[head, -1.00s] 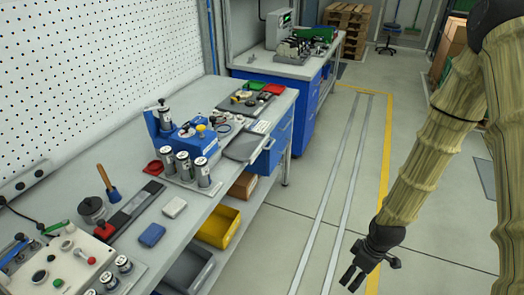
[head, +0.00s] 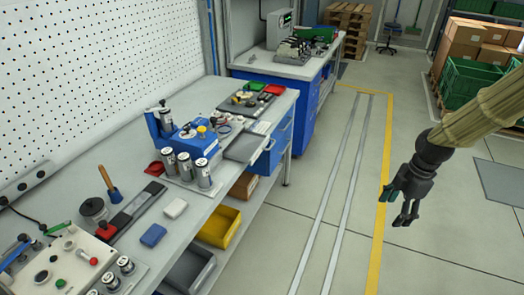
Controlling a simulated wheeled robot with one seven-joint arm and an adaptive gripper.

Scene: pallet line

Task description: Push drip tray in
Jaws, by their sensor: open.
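A flat grey tray (head: 247,147), which looks like the drip tray, lies at the front edge of the workbench, right of the blue device (head: 200,148). Its near end sticks out past the bench edge. My gripper (head: 397,207) is open and empty. It hangs over the floor at the right, well away from the tray and not touching anything.
The workbench (head: 170,228) carries several metal cylinders, a control box (head: 58,262) and a blue block (head: 153,235). A yellow bin (head: 218,228) is below. The floor between the bench and my gripper is clear. Crates and cartons stand at the right back.

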